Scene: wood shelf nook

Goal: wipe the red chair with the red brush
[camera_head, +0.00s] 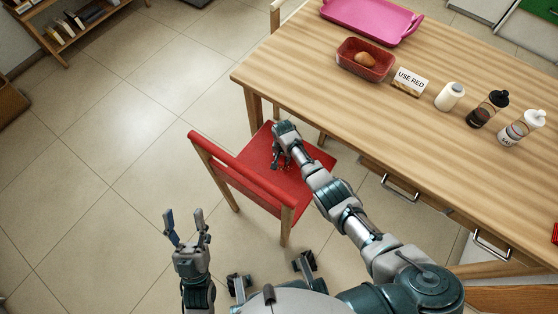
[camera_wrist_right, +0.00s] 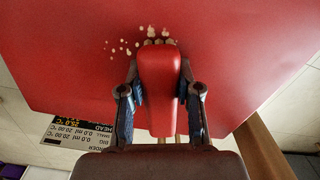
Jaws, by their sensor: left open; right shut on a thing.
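The red chair (camera_head: 240,178) stands in front of the wooden table, with its backrest toward the lower left. My right gripper (camera_head: 279,165) is over the chair's red seat. In the right wrist view, my right gripper (camera_wrist_right: 158,95) is shut on the red brush (camera_wrist_right: 158,75), with a finger on each side of it. The brush's far end is at the red seat (camera_wrist_right: 75,50), next to several pale crumbs (camera_wrist_right: 125,47). I cannot tell whether it touches the seat. My left gripper (camera_head: 187,222) is open and empty, apart from the chair at the lower left.
The table (camera_head: 330,110) holds a pink tray (camera_head: 370,18), a red bin (camera_head: 366,60) with a brown item, a "USE RED" sign (camera_head: 410,82) and several bottles (camera_head: 487,108). Drawer handles (camera_head: 400,188) stick out from its front. The floor left of the chair is clear.

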